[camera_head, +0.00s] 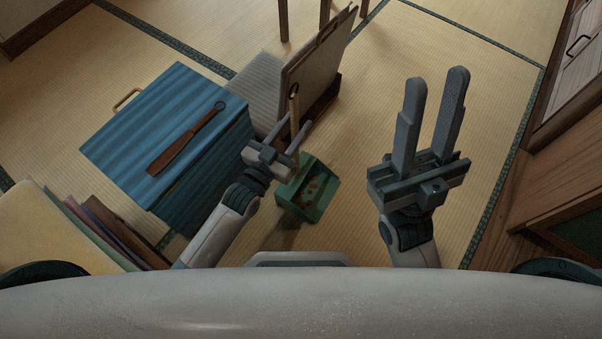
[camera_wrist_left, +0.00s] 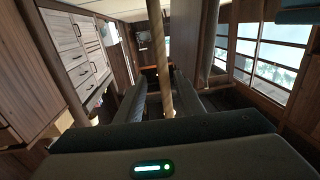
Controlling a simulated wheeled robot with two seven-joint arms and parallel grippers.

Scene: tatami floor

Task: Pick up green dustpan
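The green dustpan (camera_head: 328,191) is in the middle of the head view, with some brown bits in its pan. Its tall wooden handle (camera_head: 294,104) stands roughly upright and ends in a dark ring. My left gripper (camera_head: 292,130) is at the handle above the pan, its fingers apart on either side of the handle. In the left wrist view the handle (camera_wrist_left: 159,50) rises between the two fingers. Whether they touch it I cannot tell. My right gripper (camera_head: 431,90) is open and empty, to the right of the dustpan.
A blue chest (camera_head: 150,110) with a brown stick-like tool (camera_head: 185,138) on top stands left. Upright boards (camera_head: 318,60) and a grey cushion (camera_head: 255,85) are behind the dustpan. A wooden cabinet (camera_head: 570,130) is at right. Tatami floor (camera_head: 380,50) is clear behind my right gripper.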

